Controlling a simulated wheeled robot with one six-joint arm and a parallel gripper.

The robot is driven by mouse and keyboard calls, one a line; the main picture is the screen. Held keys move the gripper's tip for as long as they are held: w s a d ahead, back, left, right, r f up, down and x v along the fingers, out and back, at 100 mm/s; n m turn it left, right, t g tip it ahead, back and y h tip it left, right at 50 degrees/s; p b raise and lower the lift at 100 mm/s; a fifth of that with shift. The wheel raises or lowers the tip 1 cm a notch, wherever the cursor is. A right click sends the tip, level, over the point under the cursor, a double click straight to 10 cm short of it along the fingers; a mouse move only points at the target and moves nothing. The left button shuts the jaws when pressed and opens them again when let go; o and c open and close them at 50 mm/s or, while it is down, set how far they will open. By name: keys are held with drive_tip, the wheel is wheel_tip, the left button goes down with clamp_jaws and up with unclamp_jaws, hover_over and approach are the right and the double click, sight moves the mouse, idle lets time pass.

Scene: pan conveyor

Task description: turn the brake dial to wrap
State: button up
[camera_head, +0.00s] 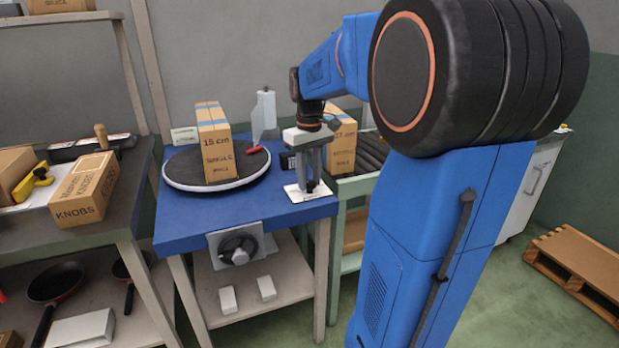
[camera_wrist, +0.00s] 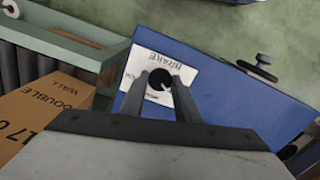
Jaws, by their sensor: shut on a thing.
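The brake dial is a small round black knob (camera_wrist: 160,79) on a white plate (camera_wrist: 143,65) lettered BRAKE, seen in the wrist view. In the head view the plate (camera_head: 296,194) lies on the right front corner of the blue table, and the knob is mostly hidden by my fingers. My gripper (camera_wrist: 161,82) points down over the plate, its two fingers shut on either side of the knob. It also shows in the head view (camera_head: 308,186). The other lettering on the plate is partly covered, so I cannot read the dial's setting.
The blue table (camera_head: 185,228) carries a round turntable (camera_head: 180,184) with a 15 cm carton (camera_head: 217,150) on it. Another carton (camera_head: 342,146) stands on the roller conveyor (camera_head: 371,153) beside the gripper. A second black dial (camera_head: 238,248) is on the table's front.

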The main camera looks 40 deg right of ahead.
sight(310, 183)
drive_tip(key=m, duration=0.5)
drive_tip(key=shift+m, duration=0.3)
drive_tip(key=m, duration=0.5)
drive_tip(key=shift+m, duration=0.4)
drive_tip(key=o, duration=1)
drive_tip(key=shift+o, duration=0.2)
wheel_tip(310, 183, up, 17)
drive_tip(key=shift+r, duration=0.2)
